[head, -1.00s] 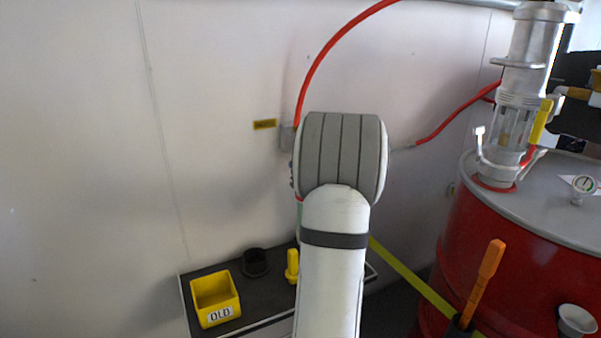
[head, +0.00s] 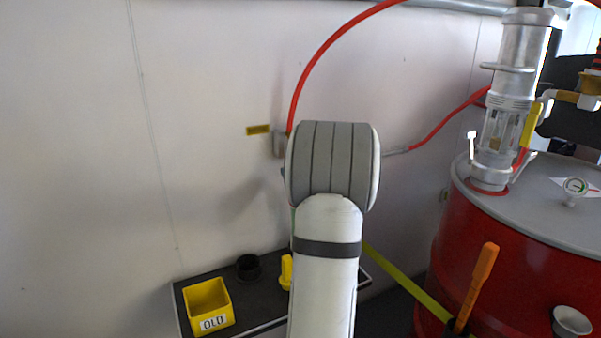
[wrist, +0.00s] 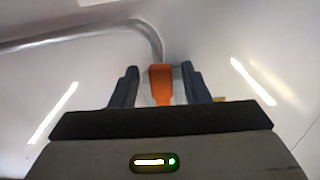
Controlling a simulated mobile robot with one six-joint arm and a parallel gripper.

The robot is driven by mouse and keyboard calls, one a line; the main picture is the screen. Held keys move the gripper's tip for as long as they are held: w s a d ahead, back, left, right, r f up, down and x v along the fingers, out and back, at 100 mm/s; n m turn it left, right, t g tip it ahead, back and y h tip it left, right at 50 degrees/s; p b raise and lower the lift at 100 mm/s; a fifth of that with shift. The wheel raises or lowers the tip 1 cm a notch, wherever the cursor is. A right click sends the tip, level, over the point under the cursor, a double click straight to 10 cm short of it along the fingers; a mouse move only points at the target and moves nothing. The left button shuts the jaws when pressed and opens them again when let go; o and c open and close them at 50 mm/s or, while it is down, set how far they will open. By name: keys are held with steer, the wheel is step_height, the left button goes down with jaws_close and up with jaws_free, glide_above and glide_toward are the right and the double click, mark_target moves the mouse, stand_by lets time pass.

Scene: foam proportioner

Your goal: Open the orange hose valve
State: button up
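In the wrist view, an orange block-like piece (wrist: 161,84), which looks like the orange valve's handle, lies between the two dark fingers of my gripper (wrist: 159,84). The fingers are apart. In the head view my own arm hides the gripper and this orange piece.
A red hose (head: 340,42) runs along the pale wall behind my arm. A red drum (head: 440,265) with a metal pump (head: 520,60) stands at right, an orange-handled tool (head: 483,272) before it. A shelf (head: 235,285) holds a yellow bin (head: 208,303) and a black cup (head: 248,267).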

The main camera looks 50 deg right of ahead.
steer(key=v, duration=0.8)
steer(key=shift+w+r+p, duration=0.1)
steer(key=shift+p, duration=0.2)
stand_by(0.3)
